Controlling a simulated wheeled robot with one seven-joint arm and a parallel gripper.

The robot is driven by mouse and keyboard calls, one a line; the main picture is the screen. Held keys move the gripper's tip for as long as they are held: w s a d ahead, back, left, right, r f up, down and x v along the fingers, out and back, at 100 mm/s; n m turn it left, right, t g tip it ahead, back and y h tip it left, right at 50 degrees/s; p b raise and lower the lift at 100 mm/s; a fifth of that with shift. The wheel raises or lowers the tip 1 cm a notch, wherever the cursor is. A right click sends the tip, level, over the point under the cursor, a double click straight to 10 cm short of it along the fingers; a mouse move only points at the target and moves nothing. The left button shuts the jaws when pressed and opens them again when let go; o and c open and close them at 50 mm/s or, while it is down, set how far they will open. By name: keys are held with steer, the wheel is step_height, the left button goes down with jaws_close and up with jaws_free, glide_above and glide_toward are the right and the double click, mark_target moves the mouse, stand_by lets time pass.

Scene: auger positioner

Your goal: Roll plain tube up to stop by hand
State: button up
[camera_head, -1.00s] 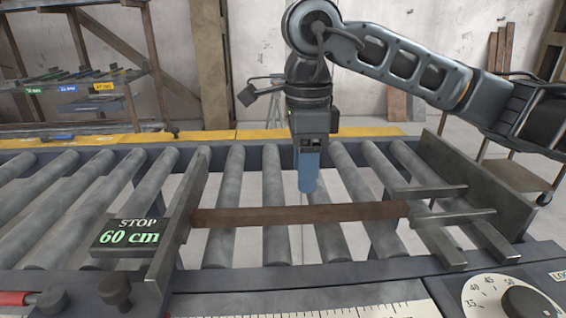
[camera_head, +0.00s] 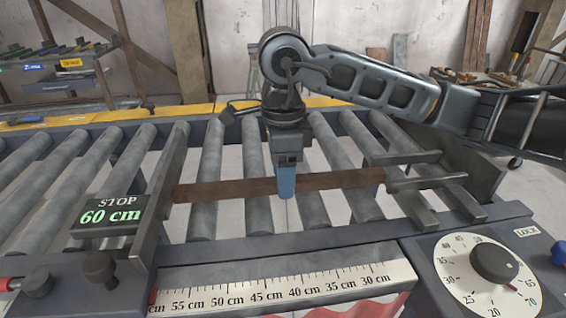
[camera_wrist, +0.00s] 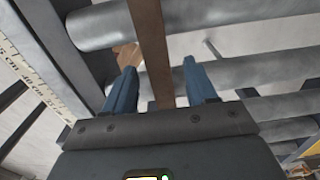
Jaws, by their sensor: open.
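A long brown, rusty tube (camera_head: 225,191) lies across the grey rollers. Its left end meets the edge of the upright stop plate (camera_head: 163,190) in this view; I cannot tell if they touch. Its right end is by the metal prongs at the right. A black STOP display (camera_head: 108,216) reads 60 cm. My gripper (camera_head: 286,190) points down at the middle of the tube, its blue fingers overlapping it. In the wrist view the tube (camera_wrist: 153,50) runs between the two spread blue fingers of my gripper (camera_wrist: 160,78), with gaps on both sides.
A ruler (camera_head: 275,290) runs along the front rail. A dial with a black knob (camera_head: 493,262) is at the front right. A pronged metal bracket (camera_head: 465,170) stands at the rollers' right end. A yellow strip (camera_head: 160,112) edges the back; a rack (camera_head: 70,65) stands behind.

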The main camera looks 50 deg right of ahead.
steer(key=shift+c, duration=0.4)
jaws_close()
steer(key=shift+o, duration=0.4)
jaws_free()
steer(key=shift+r+b, duration=0.45)
steer(key=shift+r, duration=3.45)
steer(key=shift+r, duration=0.1)
